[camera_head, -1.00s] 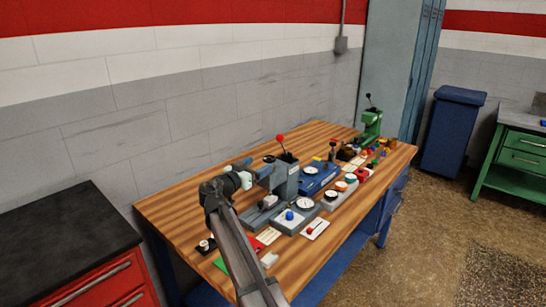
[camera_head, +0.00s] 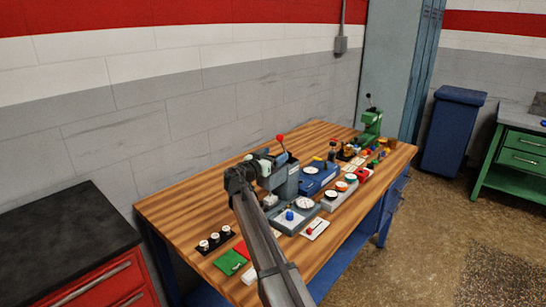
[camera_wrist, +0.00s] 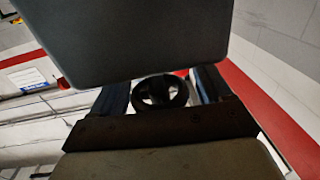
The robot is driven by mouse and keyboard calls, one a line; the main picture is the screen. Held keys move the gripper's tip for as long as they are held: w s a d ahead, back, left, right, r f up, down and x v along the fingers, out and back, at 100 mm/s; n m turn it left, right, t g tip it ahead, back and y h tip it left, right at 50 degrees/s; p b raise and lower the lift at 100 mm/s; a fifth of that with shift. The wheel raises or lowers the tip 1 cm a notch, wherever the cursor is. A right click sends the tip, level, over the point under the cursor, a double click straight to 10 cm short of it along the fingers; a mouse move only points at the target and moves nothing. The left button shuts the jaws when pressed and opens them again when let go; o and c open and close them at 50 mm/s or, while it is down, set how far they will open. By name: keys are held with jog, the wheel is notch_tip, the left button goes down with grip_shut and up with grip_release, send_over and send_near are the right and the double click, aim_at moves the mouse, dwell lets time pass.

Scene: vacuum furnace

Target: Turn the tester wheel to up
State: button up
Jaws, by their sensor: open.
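The grey tester (camera_head: 287,181) with a red-tipped lever stands mid-bench in the head view. Its wheel (camera_wrist: 160,92) shows in the wrist view as a dark ring with a thick hub. I cannot tell whether the fingers touch the rim. Large dark blocks above and below cover much of the wrist view.
A blue device (camera_head: 318,178) and a gauge (camera_head: 305,203) sit close to the tester. A green press (camera_head: 371,125) stands at the far end among small parts. A black strip with white round pieces (camera_head: 215,238) lies at the near left. The bench's back left is clear.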

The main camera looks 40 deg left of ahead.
jog(key=shift+c, duration=0.3)
jog(key=c, duration=0.9)
jog(key=shift+m+h, duration=0.3)
jog(key=shift+h, duration=0.2)
jog(key=m+h, duration=0.2)
jog(key=h, duration=0.1)
jog(key=m+h, duration=0.1)
jog(key=h, duration=0.1)
jog(key=m+g+h, duration=0.1)
jog(key=h, duration=0.1)
jog(key=shift+d+m, duration=0.2)
jog(key=shift+m, duration=0.1)
jog(key=m+g+h, duration=0.2)
jog(key=h, duration=0.1)
jog(key=m+g+h, duration=0.1)
jog(key=h, duration=0.1)
jog(key=shift+s+d+m, duration=0.15)
jog(key=shift+d+m, duration=0.2)
jog(key=shift+m, duration=0.05)
jog(key=shift+s+d+m+g+h, duration=0.15)
jog(key=shift+d+m+g+h, duration=0.05)
jog(key=shift+m+g+h, duration=0.6)
jog(key=shift+g+h, duration=0.3)
